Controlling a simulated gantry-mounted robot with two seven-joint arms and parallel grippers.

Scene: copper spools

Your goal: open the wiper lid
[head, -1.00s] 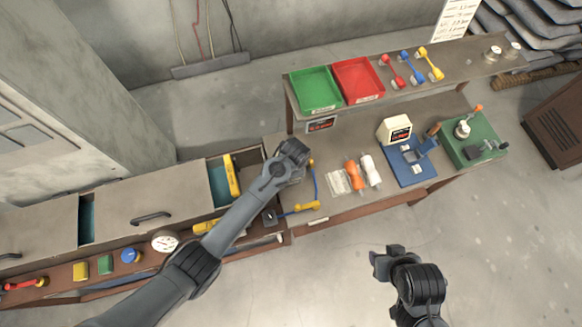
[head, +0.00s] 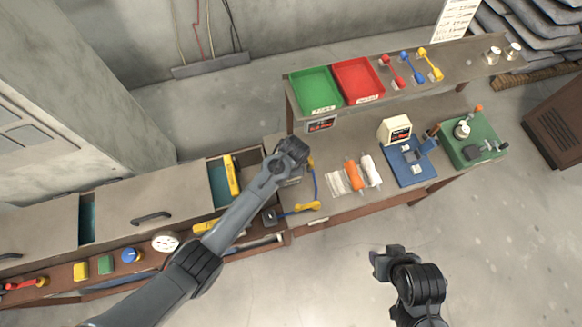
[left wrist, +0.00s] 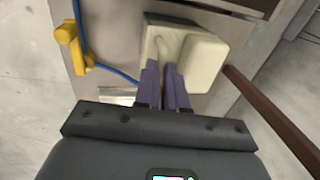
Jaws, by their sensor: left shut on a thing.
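The wiper is a cream box (left wrist: 204,63) on the bench, in the middle of the left wrist view. It shows as two cream parts side by side, the left one with a raised ridge near the fingertips. In the head view it is mostly hidden under my left arm. My left gripper (left wrist: 163,72) reaches onto the left cream part, its purple fingers close together and shut on the wiper lid. The fingers hide the exact grip point. My left gripper also shows in the head view (head: 293,150). My right gripper (head: 382,263) hangs over the floor, away from the bench; its fingers are unclear.
A yellow handset-like piece (left wrist: 70,45) with a blue cord lies left of the wiper. Orange (head: 354,176) and white (head: 371,170) spools, a blue fixture (head: 411,165) and a green fixture (head: 473,140) stand to the right. Green (head: 315,92) and red (head: 357,81) trays sit on the shelf.

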